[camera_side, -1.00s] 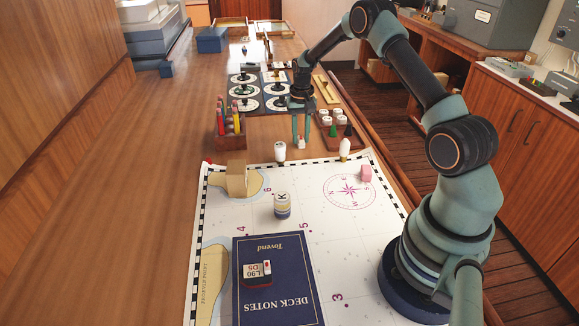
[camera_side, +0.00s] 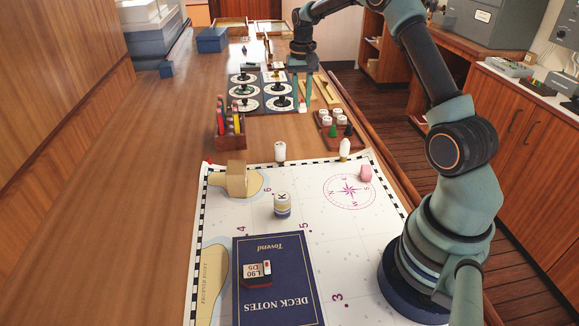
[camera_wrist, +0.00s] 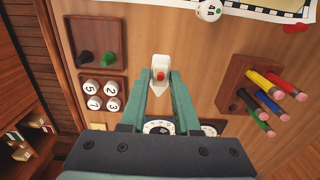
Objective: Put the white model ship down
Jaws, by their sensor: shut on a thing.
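The white model ship (camera_wrist: 161,64), with a small red part on top, sits between the fingertips of my gripper (camera_wrist: 161,84) in the wrist view. The fingers are shut on its sides. In the side view my gripper (camera_side: 302,104) points down beside the right edge of the dark board with round white discs (camera_side: 262,110). The ship is very small and mostly hidden by the fingers there. I cannot tell whether it touches the table.
A wooden pencil holder (camera_side: 231,141) stands to the left and nearer. A brown tray (camera_side: 340,146) with numbered white pieces and coloured pegs is to the right and nearer. A yellow strip (camera_side: 327,90) lies farther right. A chart (camera_side: 320,225) covers the near table. Bare wood lies left.

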